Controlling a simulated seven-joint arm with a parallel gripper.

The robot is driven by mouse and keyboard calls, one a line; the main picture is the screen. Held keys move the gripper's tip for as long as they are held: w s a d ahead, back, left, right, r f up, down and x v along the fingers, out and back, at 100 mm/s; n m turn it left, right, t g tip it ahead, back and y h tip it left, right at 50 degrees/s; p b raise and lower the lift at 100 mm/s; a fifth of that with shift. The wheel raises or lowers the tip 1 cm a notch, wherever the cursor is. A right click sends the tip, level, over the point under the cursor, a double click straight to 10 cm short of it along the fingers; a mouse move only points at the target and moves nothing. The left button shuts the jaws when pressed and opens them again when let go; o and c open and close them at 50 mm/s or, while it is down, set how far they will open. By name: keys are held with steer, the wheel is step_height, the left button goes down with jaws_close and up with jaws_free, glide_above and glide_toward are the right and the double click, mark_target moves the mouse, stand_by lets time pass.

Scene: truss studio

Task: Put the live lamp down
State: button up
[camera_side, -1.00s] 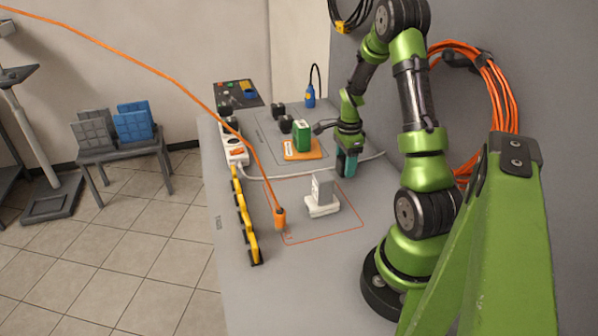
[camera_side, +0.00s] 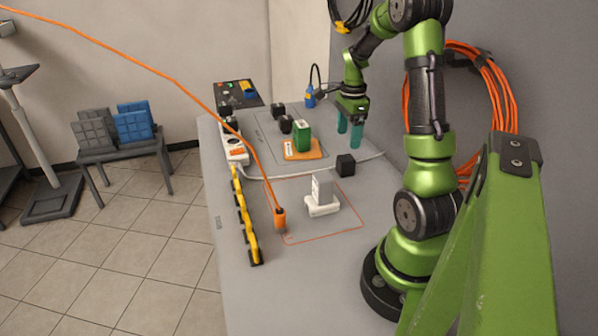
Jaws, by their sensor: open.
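A small black cube (camera_side: 345,165) sits on the grey table, just right of the orange pad and beside the white cable. No lit lamp can be made out, and I cannot tell whether this cube is the live lamp. My gripper (camera_side: 349,131) is open and empty, its two teal fingers pointing down. In the picture it is above the cube and apart from it.
A green box (camera_side: 302,137) stands on an orange pad (camera_side: 310,151). Other black cubes (camera_side: 285,124) are behind it. A power strip (camera_side: 237,152), orange cable plug (camera_side: 280,219), yellow-black bar (camera_side: 246,221) and white-grey device (camera_side: 322,194) are on the table (camera_side: 330,270).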

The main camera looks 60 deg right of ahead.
steer(key=w+a+r+n+t, duration=0.25)
steer(key=a+r+n, duration=0.25)
steer(key=a, duration=0.4)
steer(key=w+a+r+n+t, duration=0.1)
steer(key=w+a+r+n, duration=0.2)
steer(key=a+r+n, duration=0.45)
steer(key=s+a+n+t+y, duration=0.1)
steer(key=s+a+n+t, duration=0.1)
steer(key=a+n, duration=0.3)
steer(key=s+a+n+t+y, duration=0.1)
steer(key=s+a+n, duration=0.3)
steer(key=a, duration=0.9)
steer(key=shift+r+n+t, duration=0.35)
steer(key=shift+n, duration=0.4)
